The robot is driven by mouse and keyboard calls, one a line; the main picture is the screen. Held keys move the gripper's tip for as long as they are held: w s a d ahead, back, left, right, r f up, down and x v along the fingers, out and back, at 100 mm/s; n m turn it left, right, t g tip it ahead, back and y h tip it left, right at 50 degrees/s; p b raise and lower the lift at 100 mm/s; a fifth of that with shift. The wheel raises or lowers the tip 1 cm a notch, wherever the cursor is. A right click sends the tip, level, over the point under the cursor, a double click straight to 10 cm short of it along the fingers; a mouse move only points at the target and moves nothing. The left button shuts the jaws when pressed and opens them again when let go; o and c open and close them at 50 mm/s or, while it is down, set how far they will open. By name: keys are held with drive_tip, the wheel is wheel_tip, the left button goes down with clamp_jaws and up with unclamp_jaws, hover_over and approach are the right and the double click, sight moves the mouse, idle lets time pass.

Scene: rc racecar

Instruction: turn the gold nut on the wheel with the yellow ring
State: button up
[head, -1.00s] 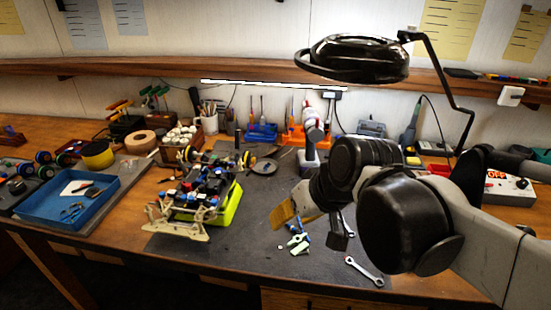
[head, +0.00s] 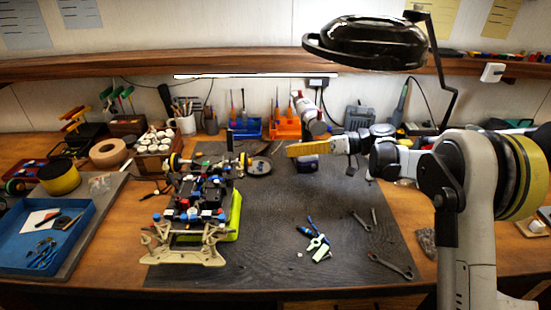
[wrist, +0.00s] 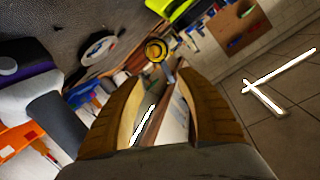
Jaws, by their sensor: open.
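The racecar (head: 203,195) sits on a yellow-green stand (head: 236,215) on the dark mat. A wheel with a yellow ring (head: 243,161) shows at the car's far right corner. In the wrist view a yellow-ringed wheel (wrist: 155,50) faces me just beyond the fingertips, with a gold-coloured middle; the nut is too small to make out clearly. My gripper (head: 290,150) reaches left toward that wheel, apart from it, and its ochre fingers also show in the wrist view (wrist: 161,78). It is open, with nothing between the fingers.
A magnifier lamp (head: 365,42) hangs above my arm. A small round dish (head: 260,166) lies by the wheel. Blue (head: 248,130) and orange (head: 286,130) tool holders stand behind.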

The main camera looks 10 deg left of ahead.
sight(250, 162)
wheel_tip(250, 162, down, 5)
drive_tip(key=w+a+n+g+y, duration=0.1)
drive_tip(key=n+g+y, duration=0.1)
drive_tip(key=n, duration=0.1)
drive_tip(key=b+x, duration=0.3)
drive_tip(key=x, duration=0.6)
drive_tip(key=shift+s+a, duration=0.15)
drive_tip(key=shift+s, duration=0.05)
drive_tip(key=shift+s+a, duration=0.1)
drive_tip(key=shift+a, duration=0.65)
clamp_jaws()
